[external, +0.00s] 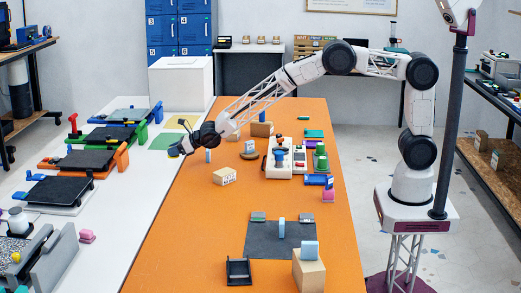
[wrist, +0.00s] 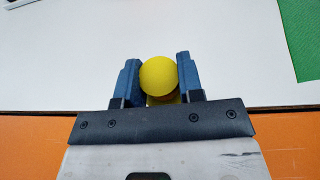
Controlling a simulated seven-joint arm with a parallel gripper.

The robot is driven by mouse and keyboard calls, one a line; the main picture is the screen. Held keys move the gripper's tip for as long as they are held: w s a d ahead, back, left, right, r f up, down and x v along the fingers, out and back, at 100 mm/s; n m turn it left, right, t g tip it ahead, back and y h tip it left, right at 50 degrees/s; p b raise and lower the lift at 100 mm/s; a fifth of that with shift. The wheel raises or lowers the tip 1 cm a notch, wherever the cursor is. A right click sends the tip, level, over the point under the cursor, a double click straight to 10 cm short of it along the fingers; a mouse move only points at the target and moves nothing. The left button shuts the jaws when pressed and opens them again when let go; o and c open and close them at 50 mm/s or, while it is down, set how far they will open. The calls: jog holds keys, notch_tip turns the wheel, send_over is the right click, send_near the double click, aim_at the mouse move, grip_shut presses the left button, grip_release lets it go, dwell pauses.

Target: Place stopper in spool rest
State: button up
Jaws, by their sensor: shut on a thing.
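A yellow stopper with a round, ball-like top (wrist: 159,74) sits between the two blue fingers of my gripper (wrist: 158,82) in the wrist view. More yellow shows just under the ball; its lower end is hidden. In the external view my gripper (external: 174,152) hangs over the white table near the orange table's left edge, and the stopper is too small to make out there. A black open holder (external: 238,272), which may be the spool rest, stands at the front of the orange table, far from my gripper. I cannot confirm which thing is the spool rest.
The white table (external: 95,255) carries a row of printers, one with an orange frame (external: 122,158). A green mat (external: 165,141) lies by my gripper.

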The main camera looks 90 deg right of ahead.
aim_at(239, 269)
jog(key=s+a+n+y, duration=0.1)
jog(key=s+a, duration=0.1)
jog(key=a, duration=0.5)
jog(key=s+a+n+y, duration=0.1)
jog(key=s+a, duration=0.1)
jog(key=a, duration=0.4)
jog(key=s+a+r+n+y, duration=0.1)
jog(key=s+a, duration=0.1)
jog(key=a, duration=0.5)
jog(key=shift+s+a, duration=0.15)
jog(key=shift+a, duration=0.2)
jog(key=s+a+r+n+g+y, duration=0.1)
jog(key=s+a+n+g+y, duration=0.15)
jog(key=s+a, duration=1.2)
jog(key=s+a+r+n+g+y, duration=0.15)
jog(key=s+a+n+y, duration=0.25)
jog(key=s+a, duration=1.05)
jog(key=s+a+n+g+y, duration=0.2)
jog(key=s+a+g, duration=0.1)
jog(key=s+a, duration=0.9)
jog(key=s, duration=0.2)
jog(key=shift+s+a+n+g, duration=0.3)
jog(key=shift+a+n, duration=0.05)
jog(key=shift+a, duration=0.05)
jog(key=shift+w+a, duration=0.1)
jog(key=shift+w, duration=0.05)
